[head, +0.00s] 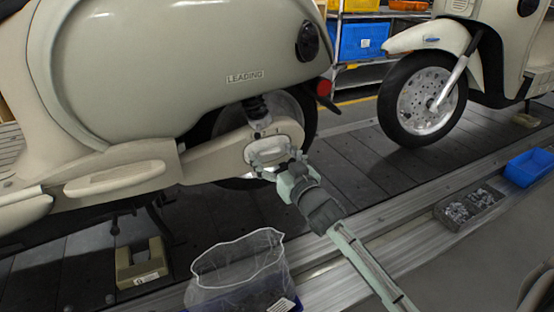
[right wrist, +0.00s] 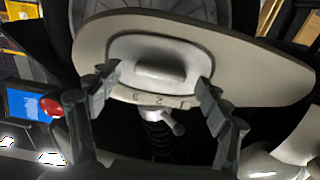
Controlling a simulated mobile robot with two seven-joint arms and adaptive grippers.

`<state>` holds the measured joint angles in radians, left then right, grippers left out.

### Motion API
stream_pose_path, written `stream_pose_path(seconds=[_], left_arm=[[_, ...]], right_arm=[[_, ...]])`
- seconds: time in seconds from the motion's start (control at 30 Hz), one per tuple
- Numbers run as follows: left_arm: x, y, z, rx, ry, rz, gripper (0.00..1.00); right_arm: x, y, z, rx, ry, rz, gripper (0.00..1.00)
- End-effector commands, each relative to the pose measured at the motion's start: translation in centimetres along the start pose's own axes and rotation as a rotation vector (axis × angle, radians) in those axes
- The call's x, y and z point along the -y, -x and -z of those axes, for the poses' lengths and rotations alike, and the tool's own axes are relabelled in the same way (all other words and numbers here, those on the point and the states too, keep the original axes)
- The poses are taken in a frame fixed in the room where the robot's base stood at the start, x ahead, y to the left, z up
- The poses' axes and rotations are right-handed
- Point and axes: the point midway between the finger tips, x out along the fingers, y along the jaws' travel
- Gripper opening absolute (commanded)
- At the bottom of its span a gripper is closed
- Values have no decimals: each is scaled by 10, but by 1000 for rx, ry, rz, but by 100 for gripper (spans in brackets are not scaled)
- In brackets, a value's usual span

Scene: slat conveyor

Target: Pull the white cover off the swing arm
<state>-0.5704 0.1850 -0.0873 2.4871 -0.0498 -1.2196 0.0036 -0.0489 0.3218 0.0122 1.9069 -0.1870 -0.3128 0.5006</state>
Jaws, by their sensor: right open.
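The white cover (head: 274,147) is a small rounded piece with a raised middle grip, seated on the rear end of the scooter's cream swing arm (head: 212,160). In the right wrist view the cover (right wrist: 150,62) fills the middle, with the swing arm (right wrist: 255,62) spreading around it. My right gripper (head: 268,163) is open in front of the cover. In the right wrist view its fingers (right wrist: 155,84) stand to the left and right of the cover, with a gap on each side of the raised grip; contact cannot be told. My left gripper is not in view.
A clear plastic bag bin (head: 238,268) stands below, left of my right arm. A grey tray of metal parts (head: 470,207) and a blue bin (head: 530,167) sit at the right. The rear wheel (head: 297,110) is behind the swing arm. Another scooter (head: 425,95) stands farther back.

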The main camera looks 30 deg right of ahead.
Motion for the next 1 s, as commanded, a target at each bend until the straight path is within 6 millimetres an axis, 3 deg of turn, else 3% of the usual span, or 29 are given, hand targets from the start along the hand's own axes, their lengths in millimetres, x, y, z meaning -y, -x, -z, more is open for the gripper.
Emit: stream_pose_path(seconds=[0.2, 0.6, 0.63, 0.9, 1.0], left_arm=[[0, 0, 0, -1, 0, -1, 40], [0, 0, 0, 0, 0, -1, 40], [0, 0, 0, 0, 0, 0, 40], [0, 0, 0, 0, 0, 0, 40], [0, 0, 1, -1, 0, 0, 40]], right_arm=[[0, 0, 0, 0, 0, 0, 75], [0, 0, 0, 0, 0, 0, 25], [0, 0, 0, 0, 0, 0, 50], [0, 0, 0, 0, 0, 0, 16], [0, 0, 0, 0, 0, 0, 8]])
